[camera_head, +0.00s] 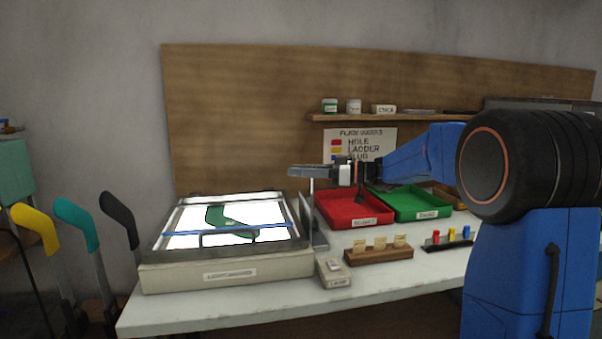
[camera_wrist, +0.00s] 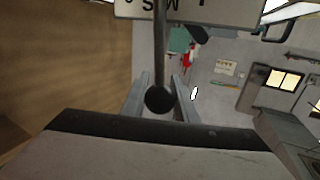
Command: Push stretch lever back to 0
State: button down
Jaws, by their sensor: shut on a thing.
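The stretch lever shows in the wrist view as a grey rod with a round black knob (camera_wrist: 159,99) at its end. My gripper (camera_wrist: 160,92) has one finger on each side of the knob and is shut on it. In the head view my gripper (camera_head: 305,172) reaches left from the blue arm, at the right edge of the light box (camera_head: 225,272). A thin upright rod (camera_head: 312,187), seemingly the lever, stands just below the fingers; its knob is hidden there. A white plate with upside-down print (camera_wrist: 205,8) shows near the rod. I cannot read the lever's setting.
A dark green sock (camera_head: 222,216) lies on the lit panel under a blue bar (camera_head: 190,233). A red tray (camera_head: 350,211) and a green tray (camera_head: 412,203) stand right of the box. A small labelled block (camera_head: 333,272) and a wooden card holder (camera_head: 378,256) are in front.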

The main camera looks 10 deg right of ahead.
jog(key=w+f+m+g+h, duration=0.1)
jog(key=w+f+m, duration=0.2)
jog(key=w, duration=0.7)
jog(key=shift+w+m+h, duration=0.15)
jog(key=shift+m+h, duration=0.25)
jog(key=shift+m, duration=0.4)
jog(key=c, duration=1.4)
grip_release()
jog(key=shift+w+f, duration=0.1)
jog(key=shift+f, duration=0.05)
jog(key=shift+d+r, duration=0.15)
jog(key=shift+r, duration=0.05)
jog(key=v, duration=1.7)
jog(key=shift+d, duration=0.15)
